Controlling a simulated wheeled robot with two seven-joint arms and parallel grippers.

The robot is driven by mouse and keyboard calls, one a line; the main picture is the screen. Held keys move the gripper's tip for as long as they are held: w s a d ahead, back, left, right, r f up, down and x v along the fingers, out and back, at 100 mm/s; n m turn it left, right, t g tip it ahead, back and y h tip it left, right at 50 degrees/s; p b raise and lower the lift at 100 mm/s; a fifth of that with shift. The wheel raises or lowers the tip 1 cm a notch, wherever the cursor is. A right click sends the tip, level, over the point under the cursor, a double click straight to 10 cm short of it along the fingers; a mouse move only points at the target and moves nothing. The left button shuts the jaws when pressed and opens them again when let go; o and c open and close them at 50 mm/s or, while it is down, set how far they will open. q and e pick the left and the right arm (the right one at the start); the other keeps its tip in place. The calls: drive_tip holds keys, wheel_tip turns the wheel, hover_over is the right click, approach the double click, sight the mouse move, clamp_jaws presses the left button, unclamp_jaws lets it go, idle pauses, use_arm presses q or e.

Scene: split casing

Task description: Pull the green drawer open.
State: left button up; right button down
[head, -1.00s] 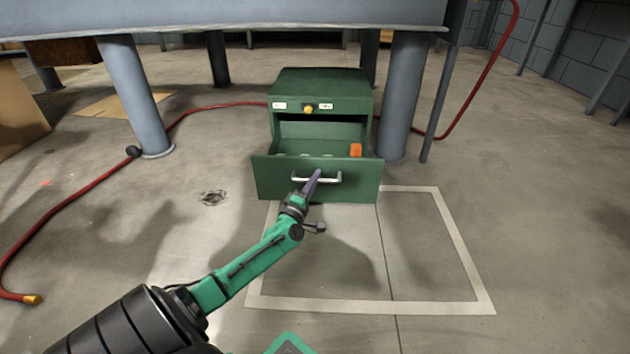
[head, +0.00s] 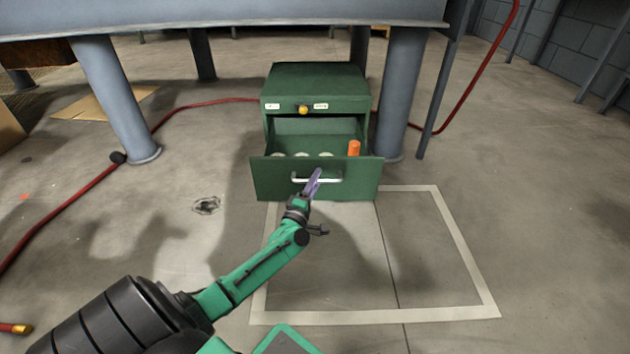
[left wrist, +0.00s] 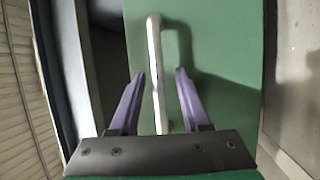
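The green drawer (head: 275,180) stands pulled out of a green cabinet (head: 318,82) beneath a large grey structure. Its pale bar handle (head: 330,180) is on the drawer front, and the handle also shows in the left wrist view (left wrist: 154,60). My left gripper (head: 315,182) is at the handle. An orange cylinder (head: 354,148) and several pale round things show inside the drawer. My right gripper is not in view.
A yellow knob (head: 303,110) sits on the cabinet's upper front. Grey legs (head: 116,100) stand to the left and close to the right (head: 401,95). A red hose (head: 70,190) runs across the floor. Floor marked with a pale outline (head: 455,235) is clear before the drawer.

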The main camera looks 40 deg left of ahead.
use_arm(q)
drive_tip(key=p+v, duration=0.5)
drive_tip(key=v, duration=0.9)
drive_tip(key=shift+s, duration=0.3)
drive_tip(key=shift+d, duration=0.15)
